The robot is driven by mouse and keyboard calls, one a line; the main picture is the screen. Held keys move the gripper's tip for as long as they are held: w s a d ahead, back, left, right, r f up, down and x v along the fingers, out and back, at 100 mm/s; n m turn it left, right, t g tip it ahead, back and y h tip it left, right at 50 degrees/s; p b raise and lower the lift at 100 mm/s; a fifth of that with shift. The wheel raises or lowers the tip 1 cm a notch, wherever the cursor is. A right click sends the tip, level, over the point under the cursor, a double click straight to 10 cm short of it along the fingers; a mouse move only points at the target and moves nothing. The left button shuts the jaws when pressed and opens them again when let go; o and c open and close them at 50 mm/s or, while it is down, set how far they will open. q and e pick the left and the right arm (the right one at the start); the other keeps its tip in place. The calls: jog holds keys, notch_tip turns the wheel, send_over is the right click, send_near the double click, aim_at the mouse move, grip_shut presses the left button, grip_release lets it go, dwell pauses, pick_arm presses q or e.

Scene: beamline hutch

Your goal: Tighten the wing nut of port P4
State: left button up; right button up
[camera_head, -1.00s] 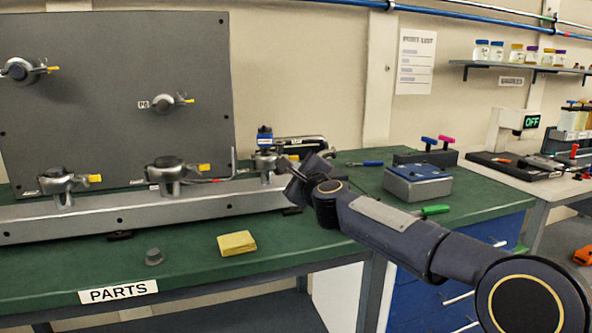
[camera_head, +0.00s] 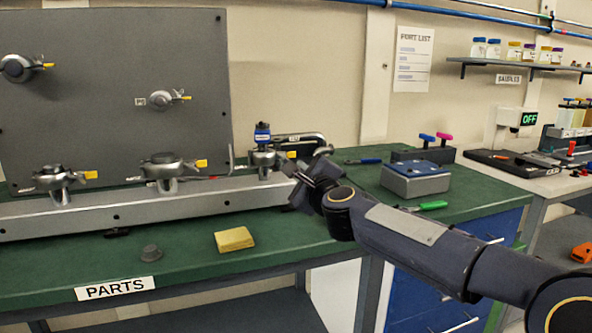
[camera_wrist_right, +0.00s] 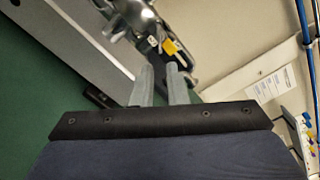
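Several clamped ports with yellow tags stand on the long grey rail (camera_head: 100,217) and panel; I cannot read which is P4. The rightmost rail port (camera_head: 264,158) has a blue-topped fitting on it. My right gripper (camera_head: 296,182) is just right of this port, apart from it as far as I can tell. In the right wrist view, its two grey fingers (camera_wrist_right: 160,72) have a narrow gap with nothing between them. Beyond their tips are a metal clamp (camera_wrist_right: 138,17) and its yellow tag (camera_wrist_right: 169,47). The wing nut itself is not clear. My left gripper is out of view.
A yellow sponge-like block (camera_head: 234,239) and a small grey plug (camera_head: 151,253) lie on the green bench (camera_head: 190,258) before the rail. A blue-topped grey box (camera_head: 415,180) and a green-handled tool (camera_head: 433,205) are at right. The bench front is mostly clear.

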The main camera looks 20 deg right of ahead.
jog(key=s, duration=0.2)
jog(key=shift+s, duration=0.3)
jog(key=s+n+y, duration=0.1)
jog(key=s+n, duration=0.1)
jog(key=s+f+n, duration=0.1)
jog(key=s+n, duration=0.1)
jog(key=s+a+f+n+g+y, duration=0.1)
jog(key=s+n, duration=0.1)
jog(key=shift+a+y, duration=0.1)
jog(key=shift+y, duration=0.2)
jog(key=s+f+n+g, duration=0.6)
jog(key=s+f+n, duration=0.3)
jog(key=s+f, duration=0.55)
jog(key=s+f+n+g, duration=0.5)
jog(key=s+f+n, duration=0.3)
jog(key=s+f, duration=0.65)
notch_tip(320, 180, up, 28)
jog(key=s+p, duration=0.2)
jog(key=p, duration=2.3)
jog(key=shift+s+r+y, duration=0.25)
jog(key=shift+y, duration=0.05)
